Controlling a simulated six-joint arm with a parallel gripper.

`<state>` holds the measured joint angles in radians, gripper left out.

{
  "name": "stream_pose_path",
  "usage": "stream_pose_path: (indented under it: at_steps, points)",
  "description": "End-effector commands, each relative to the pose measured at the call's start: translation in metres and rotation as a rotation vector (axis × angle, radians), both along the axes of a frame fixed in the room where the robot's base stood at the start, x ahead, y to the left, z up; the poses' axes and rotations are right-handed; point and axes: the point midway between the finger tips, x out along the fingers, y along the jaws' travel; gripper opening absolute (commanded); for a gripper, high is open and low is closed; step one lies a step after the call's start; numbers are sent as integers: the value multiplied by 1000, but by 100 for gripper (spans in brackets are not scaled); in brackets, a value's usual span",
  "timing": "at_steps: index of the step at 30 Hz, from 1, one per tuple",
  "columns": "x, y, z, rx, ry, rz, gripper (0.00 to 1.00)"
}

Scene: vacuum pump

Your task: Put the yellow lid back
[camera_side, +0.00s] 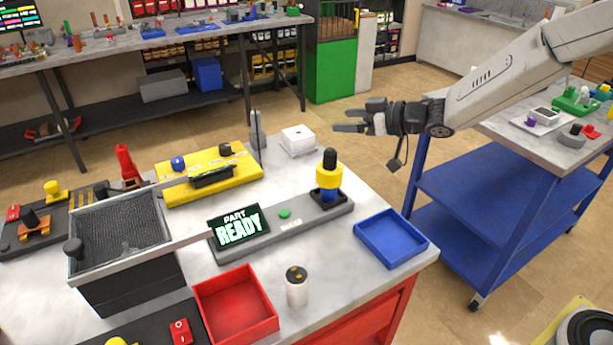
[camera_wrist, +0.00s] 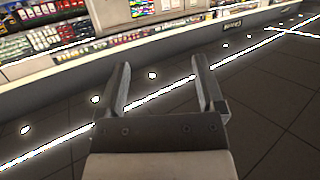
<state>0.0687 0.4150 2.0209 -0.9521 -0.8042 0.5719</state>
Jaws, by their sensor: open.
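My gripper (camera_side: 350,117) is in the air at the upper right of the side view, beyond the table's right edge and pointing left. Its two fingers are apart with nothing between them; they also show empty in the wrist view (camera_wrist: 160,68). A yellow collar-like part (camera_side: 329,177), with a black top sticking up from it, stands upright on a dark blue seat (camera_side: 326,196) at the right end of a grey fixture (camera_side: 300,221). It looks most like the yellow lid, but I cannot tell for sure. My gripper is above and right of it, well apart.
A blue tray (camera_side: 422,244) and a red tray (camera_side: 268,328) are empty. A white cylinder (camera_side: 297,288) stands between them. A "PART READY" display (camera_side: 239,228), a yellow fixture (camera_side: 236,177), a white box (camera_side: 299,139) and a dark bin (camera_side: 120,290) also occupy the table.

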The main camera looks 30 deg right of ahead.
Motion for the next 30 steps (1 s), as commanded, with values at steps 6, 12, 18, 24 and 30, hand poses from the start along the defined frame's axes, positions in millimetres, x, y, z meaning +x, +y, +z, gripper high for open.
stream_pose_path:
  at_steps: [6,12,18,24,30]
  points:
    - [-17,-2,-7,-33,62,-77,87]
    - [-31,-4,-14,-57,110,-128,87]
    - [-33,-5,-32,-60,125,-137,87]
    - [-33,-5,-50,-60,123,-136,87]
    - [-33,-5,-64,-61,120,-136,87]
